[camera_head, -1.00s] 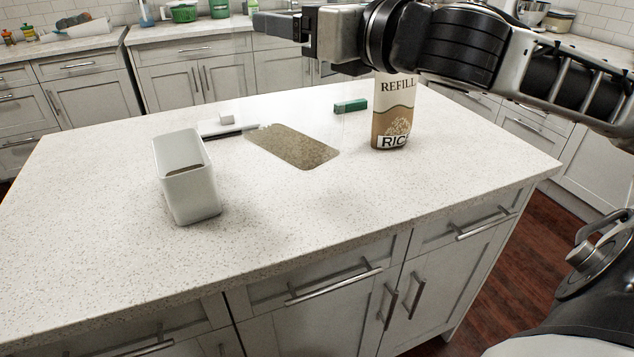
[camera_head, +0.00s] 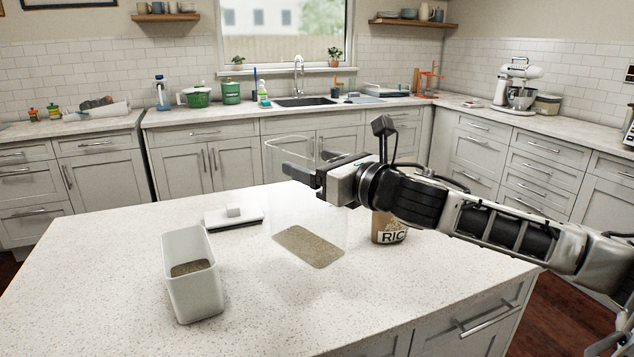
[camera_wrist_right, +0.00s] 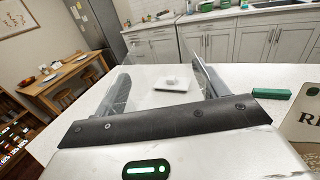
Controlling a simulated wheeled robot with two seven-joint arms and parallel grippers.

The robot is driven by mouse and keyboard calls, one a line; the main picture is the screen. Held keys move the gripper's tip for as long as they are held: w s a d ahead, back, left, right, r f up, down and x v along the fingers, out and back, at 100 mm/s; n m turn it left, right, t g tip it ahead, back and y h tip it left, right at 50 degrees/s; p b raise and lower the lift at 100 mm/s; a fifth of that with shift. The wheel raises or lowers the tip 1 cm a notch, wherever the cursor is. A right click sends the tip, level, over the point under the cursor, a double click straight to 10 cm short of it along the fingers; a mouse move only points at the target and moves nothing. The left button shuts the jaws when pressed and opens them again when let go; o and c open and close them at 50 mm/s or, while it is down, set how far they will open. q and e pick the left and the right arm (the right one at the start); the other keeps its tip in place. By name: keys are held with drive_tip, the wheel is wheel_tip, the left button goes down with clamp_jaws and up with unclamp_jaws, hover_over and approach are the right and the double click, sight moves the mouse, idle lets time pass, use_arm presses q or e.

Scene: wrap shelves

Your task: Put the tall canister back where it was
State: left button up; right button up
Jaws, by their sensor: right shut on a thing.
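The tall canister (camera_head: 309,213) is clear, with a layer of brown grain (camera_head: 309,247) at its bottom. It is upright over the middle of the island; whether its base touches the top I cannot tell. My right gripper (camera_head: 310,164) reaches in from the right and is shut on its upper part. In the right wrist view the clear walls show faintly between the fingers (camera_wrist_right: 160,85). My left gripper is not in view.
A white open container (camera_head: 192,298) with some grain stands front left. A white lid (camera_head: 222,220) lies behind it. A rice refill pack (camera_head: 388,228) stands right of the canister, partly behind my arm. A green block (camera_wrist_right: 271,94) shows in the wrist view.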

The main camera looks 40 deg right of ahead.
wheel_tip(320, 180, down, 6)
drive_tip(key=w+d, duration=0.1)
drive_tip(key=w, duration=0.1)
drive_tip(key=shift+d, duration=0.3)
drive_tip(key=shift+f, duration=0.1)
drive_tip(key=shift+f, duration=0.1)
drive_tip(key=o, duration=1.7)
drive_tip(key=shift+f, duration=0.1)
